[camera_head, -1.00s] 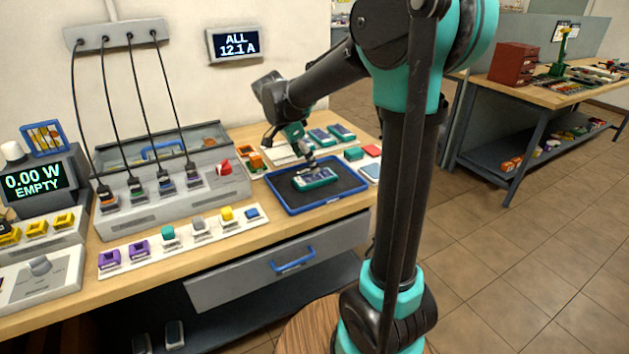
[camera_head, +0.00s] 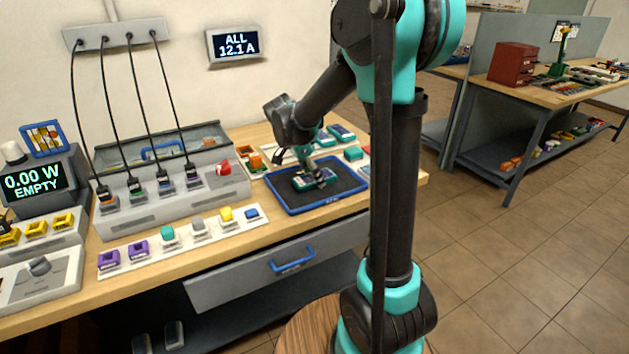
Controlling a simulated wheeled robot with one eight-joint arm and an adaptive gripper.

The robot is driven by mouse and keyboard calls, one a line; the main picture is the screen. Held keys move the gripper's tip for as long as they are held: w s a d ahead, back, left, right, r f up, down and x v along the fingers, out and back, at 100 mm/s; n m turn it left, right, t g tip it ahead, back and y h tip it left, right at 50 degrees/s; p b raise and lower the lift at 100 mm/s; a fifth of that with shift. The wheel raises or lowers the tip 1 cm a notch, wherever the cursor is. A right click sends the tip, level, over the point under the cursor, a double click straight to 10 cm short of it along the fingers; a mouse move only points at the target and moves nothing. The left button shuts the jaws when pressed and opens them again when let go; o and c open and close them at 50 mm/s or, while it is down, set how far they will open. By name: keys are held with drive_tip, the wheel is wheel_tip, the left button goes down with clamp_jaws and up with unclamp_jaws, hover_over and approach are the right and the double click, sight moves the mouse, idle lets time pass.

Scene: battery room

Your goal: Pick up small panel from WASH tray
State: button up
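The blue-rimmed tray with a dark mat (camera_head: 352,185) lies on the workbench near its front edge. No WASH label is readable on it. A small teal-edged panel with a darker face (camera_head: 299,183) lies in the tray, a little left of its middle. My gripper (camera_head: 319,181) points down over the panel and hides part of it. The fingers look close to the panel or touching it, but their opening is too small to judge. I cannot tell whether they grip it.
Teal-edged panels (camera_head: 341,132) lie behind the tray. A grey cabled charger unit (camera_head: 150,205) stands to the left, with a strip of coloured blocks (camera_head: 180,238) before it. A second bench (camera_head: 540,95) stands at right, with open floor between.

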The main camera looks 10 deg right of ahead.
drive_tip(key=c, duration=1)
drive_tip(key=shift+r, duration=0.1)
